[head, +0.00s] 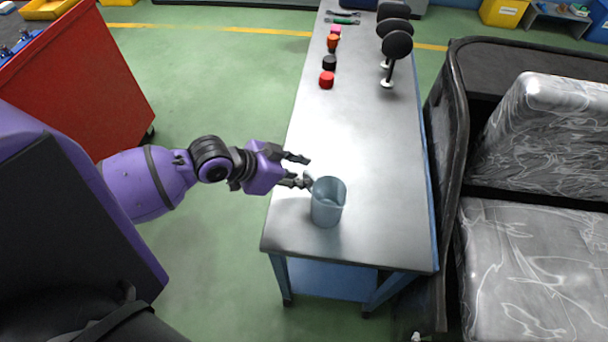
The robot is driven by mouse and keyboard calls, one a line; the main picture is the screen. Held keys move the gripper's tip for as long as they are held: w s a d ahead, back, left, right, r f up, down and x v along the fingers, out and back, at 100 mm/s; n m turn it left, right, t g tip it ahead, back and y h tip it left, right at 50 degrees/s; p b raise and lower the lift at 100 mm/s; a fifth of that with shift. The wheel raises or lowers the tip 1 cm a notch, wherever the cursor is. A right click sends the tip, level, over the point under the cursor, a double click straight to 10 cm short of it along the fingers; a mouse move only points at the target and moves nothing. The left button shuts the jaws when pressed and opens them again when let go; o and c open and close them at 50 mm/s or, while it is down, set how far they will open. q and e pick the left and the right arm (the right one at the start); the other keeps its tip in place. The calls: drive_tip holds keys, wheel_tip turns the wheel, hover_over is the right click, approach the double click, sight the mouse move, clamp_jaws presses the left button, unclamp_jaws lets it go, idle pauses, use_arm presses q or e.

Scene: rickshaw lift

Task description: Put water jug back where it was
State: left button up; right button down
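The water jug (328,206) is a translucent blue-grey pitcher. It stands upright on the near end of the metal-topped table (365,150), its handle on the left side. My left gripper (306,170) is at the table's left edge, just left of and slightly beyond the jug. Its two dark fingers are spread apart with nothing visible between them. The lower finger is close to the jug's handle; I cannot tell whether it touches. My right gripper is not in view.
Red (327,80), black (330,62) and orange (333,42) small items line the table's left side farther back. Dark round-headed stands (397,46) are at the back right. A plastic-wrapped seat (535,255) borders the right. A red cabinet (85,75) stands left. The middle tabletop is clear.

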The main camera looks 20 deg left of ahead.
use_arm(q)
drive_tip(key=v, duration=0.9)
drive_tip(key=shift+s+r+p, duration=0.2)
drive_tip(key=shift+r+p, duration=0.1)
drive_tip(key=shift+r, duration=0.05)
drive_tip(key=shift+a, duration=0.1)
